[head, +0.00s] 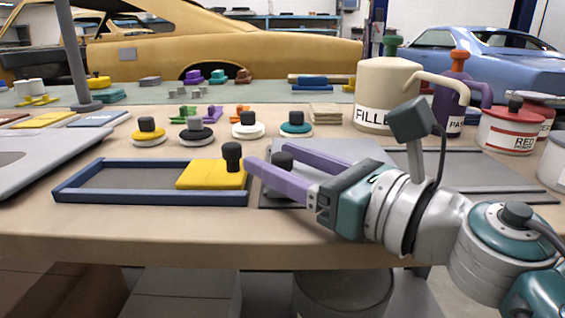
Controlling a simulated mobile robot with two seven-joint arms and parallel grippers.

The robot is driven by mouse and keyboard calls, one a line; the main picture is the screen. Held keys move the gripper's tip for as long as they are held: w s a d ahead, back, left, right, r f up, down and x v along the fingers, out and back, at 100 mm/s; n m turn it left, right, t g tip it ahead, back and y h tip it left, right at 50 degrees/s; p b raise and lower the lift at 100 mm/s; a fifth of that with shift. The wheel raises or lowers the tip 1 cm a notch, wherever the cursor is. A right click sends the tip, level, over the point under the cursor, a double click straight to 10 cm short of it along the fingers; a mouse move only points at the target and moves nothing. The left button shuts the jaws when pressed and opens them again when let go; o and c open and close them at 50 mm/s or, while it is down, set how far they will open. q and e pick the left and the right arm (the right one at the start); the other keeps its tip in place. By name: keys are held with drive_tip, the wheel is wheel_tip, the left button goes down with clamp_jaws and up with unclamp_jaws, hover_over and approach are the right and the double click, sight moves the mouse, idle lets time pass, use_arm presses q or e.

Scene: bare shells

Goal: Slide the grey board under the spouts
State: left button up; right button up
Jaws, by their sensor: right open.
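A light grey board (350,150) with a black knob (283,160) lies on the table at centre, partly hidden by my right gripper. My right gripper (263,155) is open, its purple fingers on either side of the knob in the picture. I cannot tell if they touch it. Behind to the right stand a cream filler can (385,85) with a cream spout (440,82) pointing right, and a purple can (447,100) with a purple spout (482,92). My left gripper is not in view.
A blue-rimmed tray (110,190) holds a yellow block with a black knob (212,174) just left of my gripper. Several knobbed discs (248,128) stand behind. Red-banded tins (508,130) stand at right. A dark grey mat (480,175) lies below the cans, mostly bare.

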drive_tip(key=shift+w+a, duration=0.15)
drive_tip(key=shift+c, duration=0.4)
clamp_jaws()
idle(1.0)
